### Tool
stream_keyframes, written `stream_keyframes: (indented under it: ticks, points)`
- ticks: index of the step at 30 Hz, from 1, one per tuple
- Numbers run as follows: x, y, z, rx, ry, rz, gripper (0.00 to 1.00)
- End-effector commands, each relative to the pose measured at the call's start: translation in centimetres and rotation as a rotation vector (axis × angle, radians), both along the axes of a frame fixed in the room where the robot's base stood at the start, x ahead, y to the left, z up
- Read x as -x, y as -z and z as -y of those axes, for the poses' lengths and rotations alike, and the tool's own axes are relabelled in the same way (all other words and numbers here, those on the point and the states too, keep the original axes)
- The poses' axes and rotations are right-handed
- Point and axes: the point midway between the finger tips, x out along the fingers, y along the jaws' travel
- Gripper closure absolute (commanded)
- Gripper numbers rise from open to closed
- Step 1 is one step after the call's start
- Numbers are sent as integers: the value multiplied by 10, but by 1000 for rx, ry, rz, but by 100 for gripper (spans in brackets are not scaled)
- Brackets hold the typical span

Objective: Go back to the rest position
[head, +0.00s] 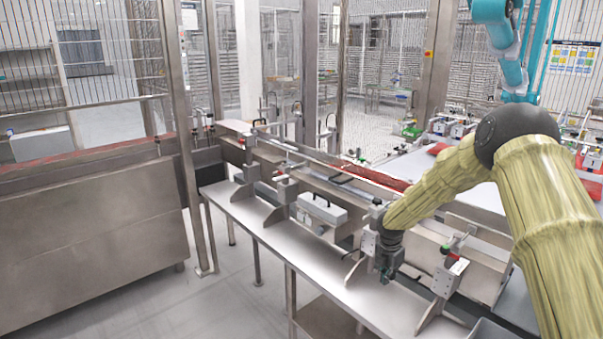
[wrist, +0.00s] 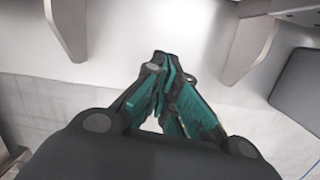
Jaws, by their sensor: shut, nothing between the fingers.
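My gripper (head: 385,276) hangs from the end of my yellow-sleeved arm in the head view, low over the steel bench (head: 378,304) and close to the conveyor's side brackets. In the wrist view my gripper (wrist: 165,75) has its dark and teal fingers brought together at the tips, with nothing between them. The pale surface of the bench (wrist: 150,30) lies beyond the fingertips. I cannot tell the exact gap between the fingertips and the bench.
Grey brackets (head: 277,215) stand along the bench, and one bracket (head: 440,297) is just right of my gripper. A light box (head: 322,209) sits by the conveyor. A grey bin (head: 490,331) is at the lower right. A teal robot arm (head: 508,50) stands behind. The floor at left is clear.

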Motion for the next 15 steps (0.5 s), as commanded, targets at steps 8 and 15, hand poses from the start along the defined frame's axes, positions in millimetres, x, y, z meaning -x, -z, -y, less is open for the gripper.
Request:
stream_keyframes:
  ticks: [8, 15]
  points:
    - [104, 110, -66, -172, 359, -32, 100]
    - [216, 181, -108, -277, 762, -74, 100]
